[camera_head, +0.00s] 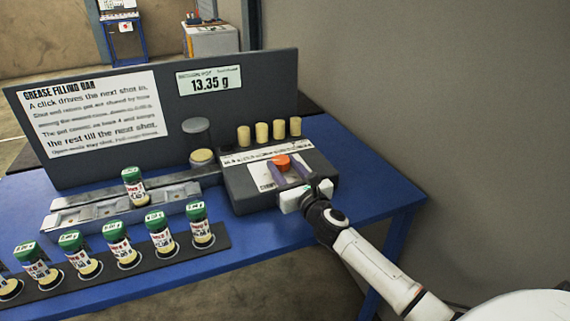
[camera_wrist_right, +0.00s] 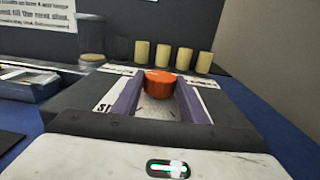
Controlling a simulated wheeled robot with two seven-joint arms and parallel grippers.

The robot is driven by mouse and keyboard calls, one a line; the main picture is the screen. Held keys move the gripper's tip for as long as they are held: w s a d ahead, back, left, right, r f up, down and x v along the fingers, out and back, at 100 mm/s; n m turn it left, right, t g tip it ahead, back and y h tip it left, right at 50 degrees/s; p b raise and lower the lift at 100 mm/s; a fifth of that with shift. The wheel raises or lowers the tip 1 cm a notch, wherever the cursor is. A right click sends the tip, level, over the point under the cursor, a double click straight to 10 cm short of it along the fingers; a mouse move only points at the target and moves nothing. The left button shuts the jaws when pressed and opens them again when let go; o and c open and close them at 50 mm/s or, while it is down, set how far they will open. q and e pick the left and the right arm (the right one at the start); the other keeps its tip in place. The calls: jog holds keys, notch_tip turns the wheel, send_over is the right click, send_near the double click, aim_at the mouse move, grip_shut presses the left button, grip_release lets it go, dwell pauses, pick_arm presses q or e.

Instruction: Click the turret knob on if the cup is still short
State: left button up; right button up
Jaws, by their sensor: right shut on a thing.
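The orange turret knob (camera_head: 283,162) sits on top of the dark grey machine block. My right gripper (camera_head: 289,170) has its two purple fingers on either side of the knob and is shut on it. The knob also shows between the fingers in the right wrist view (camera_wrist_right: 160,82). A small cup with pale yellow content (camera_head: 203,157) stands left of the block, under a grey round part (camera_head: 196,125). The display (camera_head: 210,80) on the back panel reads 13.35 g. My left gripper is not in view.
Several pale yellow cylinders (camera_head: 262,132) stand along the block's back edge. One green-capped jar (camera_head: 134,186) is on a grey rail at left. Several more stand on a dark strip (camera_head: 215,240) at the front. The blue table (camera_head: 370,180) is clear right of the block.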

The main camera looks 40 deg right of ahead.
jog(key=m+h, duration=0.2)
jog(key=h, duration=0.1)
jog(key=shift+w+a+f+g+b, duration=0.1)
jog(key=shift+a+f+g+b, duration=0.05)
jog(key=shift+a+g+b, duration=0.25)
jog(key=m+g+h+b, duration=0.1)
jog(key=h+b, duration=0.1)
jog(key=m+g+h+b, duration=0.1)
jog(key=m+h+b, duration=0.1)
jog(key=b, duration=0.1)
jog(key=m+g+h+b, duration=0.2)
jog(key=b, duration=0.1)
jog(key=shift+w+a+f+h, duration=0.25)
jog(key=shift+w+f+h, duration=0.05)
jog(key=m+g+h+b, duration=0.1)
jog(key=b, duration=0.1)
jog(key=m+g+h+b, duration=0.1)
jog(key=g+b, duration=0.1)
jog(key=b, duration=0.1)
jog(key=shift+w+r, duration=0.1)
jog(key=shift+r, duration=0.2)
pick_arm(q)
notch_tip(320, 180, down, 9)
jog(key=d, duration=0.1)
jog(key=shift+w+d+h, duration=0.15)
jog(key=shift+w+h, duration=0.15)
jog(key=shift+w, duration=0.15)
pick_arm(e)
jog(key=shift+r+m+g, duration=0.15)
jog(key=shift+m+g, duration=0.15)
